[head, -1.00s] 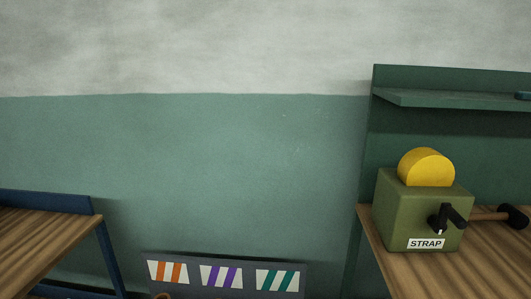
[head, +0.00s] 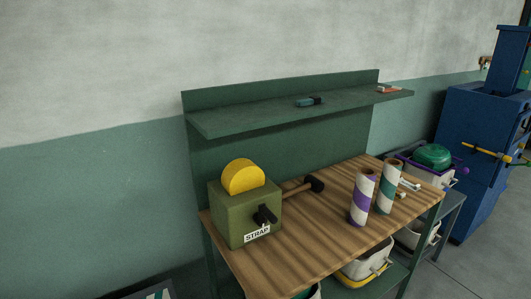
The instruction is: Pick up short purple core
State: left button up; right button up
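A short white core with purple spiral stripes (head: 362,197) stands upright on the wooden bench top (head: 300,240), towards its right half. A taller-looking white core with green stripes (head: 389,186) stands upright just behind it and to its right, and the two overlap slightly in the picture. Neither of my grippers is in the head view.
A green strap dispenser (head: 238,218) with a yellow roll sits at the bench's left end, a mallet (head: 314,184) behind it. A green shelf (head: 270,119) overhangs the back. White bins (head: 362,272) stand below. A blue machine (head: 480,160) stands at right.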

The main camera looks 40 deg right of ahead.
aim_at(366, 178)
jog(key=z, duration=1.85)
